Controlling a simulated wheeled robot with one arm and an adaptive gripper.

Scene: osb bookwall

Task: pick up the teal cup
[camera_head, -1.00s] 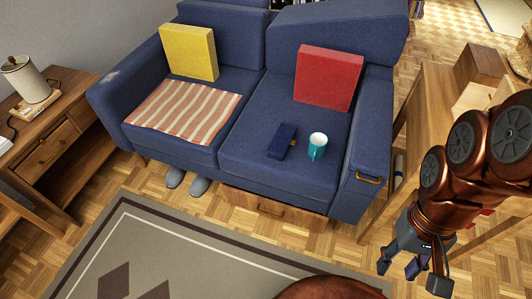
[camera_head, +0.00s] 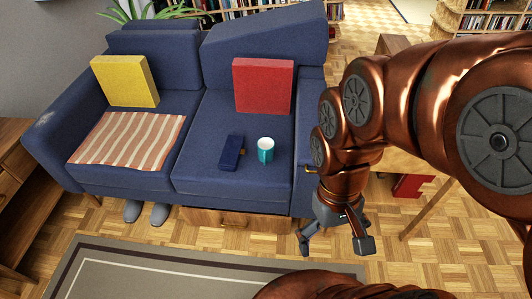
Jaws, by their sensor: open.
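The teal cup (camera_head: 265,151) stands upright on the right seat of the blue sofa (camera_head: 196,180), white inside at the top. A dark blue box-like object (camera_head: 232,152) lies just left of it, with a small brownish part at its right side. My gripper (camera_head: 335,246) hangs open and empty in front of the sofa's right end, lower right of the cup and apart from it. My copper arm covers much of the right side and hides part of the sofa's right armrest.
A red cushion (camera_head: 263,86) leans on the backrest behind the cup. A yellow cushion (camera_head: 125,81) and a striped cloth (camera_head: 128,140) are on the left seat. A rug (camera_head: 190,272) lies in front.

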